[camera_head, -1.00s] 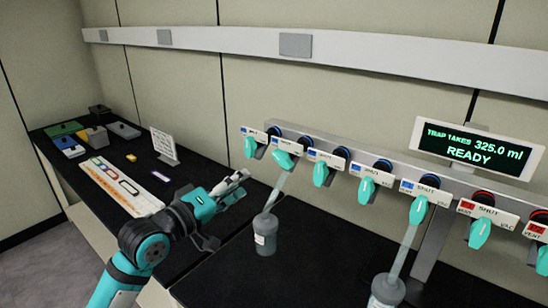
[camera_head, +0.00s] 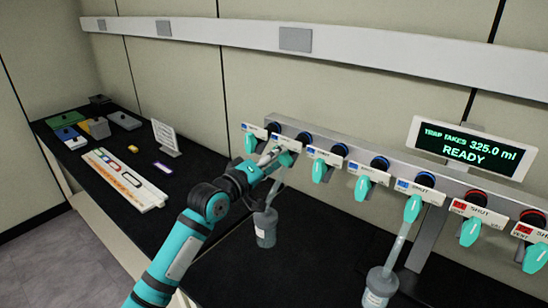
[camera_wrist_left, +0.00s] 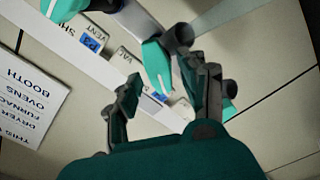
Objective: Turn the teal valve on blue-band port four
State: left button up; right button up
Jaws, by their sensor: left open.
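A row of teal valves hangs under labelled ports on a grey rail. I cannot tell whether the fingers touch the valve. My right gripper is out of view.
A grey flask (camera_head: 265,228) hangs below the gripper, and another (camera_head: 379,288) hangs further right. A READY display (camera_head: 469,147) stands behind the rail.

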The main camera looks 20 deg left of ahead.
pick_arm(q)
grip_shut()
jog(key=shift+m, duration=1.4)
jog(key=m, duration=0.3)
jog(key=shift+d+r+m, duration=0.1)
jog(key=shift+m, duration=0.2)
jog(key=m, duration=0.3)
jog(key=shift+m+p, duration=0.3)
jog(key=shift+m, duration=0.1)
jog(key=shift+s+d+m, duration=0.1)
jog(key=shift+m, duration=0.7)
